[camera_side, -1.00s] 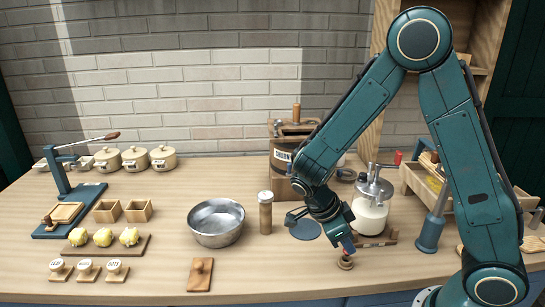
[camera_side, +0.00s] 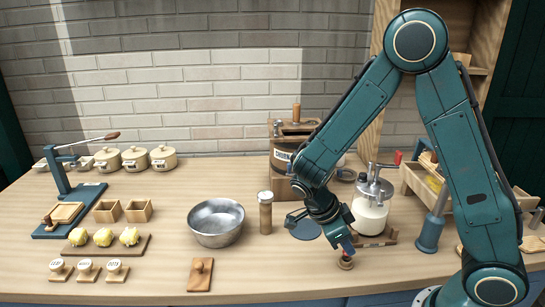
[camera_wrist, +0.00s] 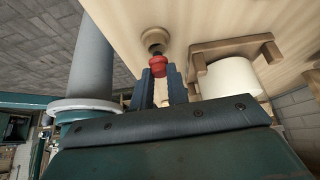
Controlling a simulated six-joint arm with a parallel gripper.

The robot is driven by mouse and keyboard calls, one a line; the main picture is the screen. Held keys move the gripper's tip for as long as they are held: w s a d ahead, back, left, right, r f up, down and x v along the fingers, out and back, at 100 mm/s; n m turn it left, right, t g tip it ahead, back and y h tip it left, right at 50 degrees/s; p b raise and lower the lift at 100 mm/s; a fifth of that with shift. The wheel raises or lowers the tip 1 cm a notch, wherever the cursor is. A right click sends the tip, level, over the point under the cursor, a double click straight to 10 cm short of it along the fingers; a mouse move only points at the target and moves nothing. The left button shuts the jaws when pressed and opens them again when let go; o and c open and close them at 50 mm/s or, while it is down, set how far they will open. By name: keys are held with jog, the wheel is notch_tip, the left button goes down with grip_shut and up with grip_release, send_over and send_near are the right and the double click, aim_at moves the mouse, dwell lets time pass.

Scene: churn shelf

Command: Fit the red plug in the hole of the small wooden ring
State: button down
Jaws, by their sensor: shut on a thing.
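The red plug (camera_wrist: 158,66) is between the fingertips of my gripper (camera_wrist: 160,80) in the wrist view. My gripper is shut on it. The small wooden ring (camera_wrist: 155,38) lies on the table just beyond the plug, and its dark hole shows past the plug's end. In the side view the ring (camera_side: 346,263) is directly below my gripper (camera_side: 349,248), with a bit of red just above it. The plug's end is at or close to the hole; I cannot tell whether it is inside.
A glass jar with a metal top (camera_side: 371,210) stands on a wooden stand close behind my gripper. Bare table lies between board and ring.

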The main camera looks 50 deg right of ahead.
jog(key=shift+f, duration=0.95)
dwell(0.3)
dwell(0.6)
jog(key=c, duration=1.3)
grip_release()
jog(key=c, duration=0.4)
jog(key=shift+r, duration=0.15)
jog(key=shift+v, duration=3.55)
